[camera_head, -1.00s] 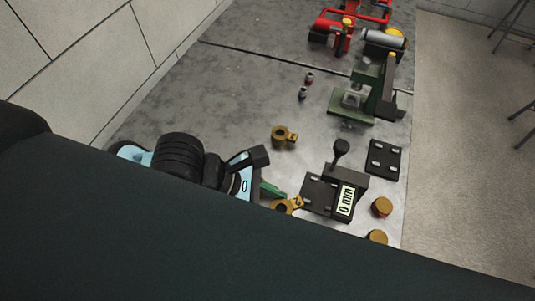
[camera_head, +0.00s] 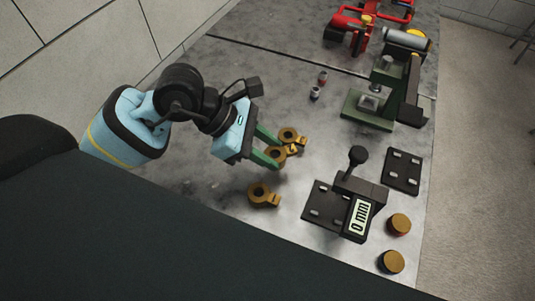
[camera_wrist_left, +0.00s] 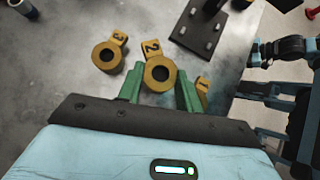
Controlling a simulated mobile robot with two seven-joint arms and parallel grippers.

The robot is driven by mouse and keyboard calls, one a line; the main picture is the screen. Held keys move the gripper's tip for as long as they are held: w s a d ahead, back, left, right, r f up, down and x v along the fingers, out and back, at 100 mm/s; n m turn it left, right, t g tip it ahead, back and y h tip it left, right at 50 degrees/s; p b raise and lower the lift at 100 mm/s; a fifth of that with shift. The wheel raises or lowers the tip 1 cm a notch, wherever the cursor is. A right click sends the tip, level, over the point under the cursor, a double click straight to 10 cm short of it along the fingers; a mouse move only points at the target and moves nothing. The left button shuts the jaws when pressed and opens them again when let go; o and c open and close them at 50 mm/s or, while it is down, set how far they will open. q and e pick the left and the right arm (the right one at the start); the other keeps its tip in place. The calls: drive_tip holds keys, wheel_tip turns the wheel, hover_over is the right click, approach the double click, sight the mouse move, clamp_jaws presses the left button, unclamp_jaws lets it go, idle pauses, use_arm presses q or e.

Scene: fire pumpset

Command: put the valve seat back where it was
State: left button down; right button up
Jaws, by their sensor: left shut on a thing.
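My left gripper (camera_head: 268,148) has green fingers and is shut on a brass ring-shaped valve seat (camera_head: 275,154) with a tag. In the left wrist view this seat (camera_wrist_left: 158,73) sits between the fingertips and its tag reads 2. A second brass seat (camera_head: 288,135), tagged 3 in the left wrist view (camera_wrist_left: 106,56), lies just beyond the held one. A third seat (camera_head: 260,193) lies nearer my body; in the left wrist view it is mostly hidden behind a finger. I cannot tell whether the held seat touches the bench. My right gripper does not show.
A black device with a knob and a "0 mm" display (camera_head: 360,213) stands right of the seats. A green press (camera_head: 370,105) and red pump parts (camera_head: 350,30) stand farther back. Bare bench lies between.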

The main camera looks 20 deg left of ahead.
use_arm(q)
drive_tip(key=shift+w+a+f, duration=0.1)
drive_tip(key=shift+w+f, duration=0.05)
drive_tip(key=shift+f, duration=0.75)
drive_tip(key=shift+w+a+f, duration=0.1)
drive_tip(key=shift+f, duration=0.75)
drive_tip(key=shift+f, duration=0.1)
drive_tip(key=c, duration=0.9)
unclamp_jaws()
drive_tip(key=shift+f, duration=0.1)
drive_tip(key=shift+c, duration=0.2)
drive_tip(key=shift+r, duration=0.2)
drive_tip(key=v, duration=1.2)
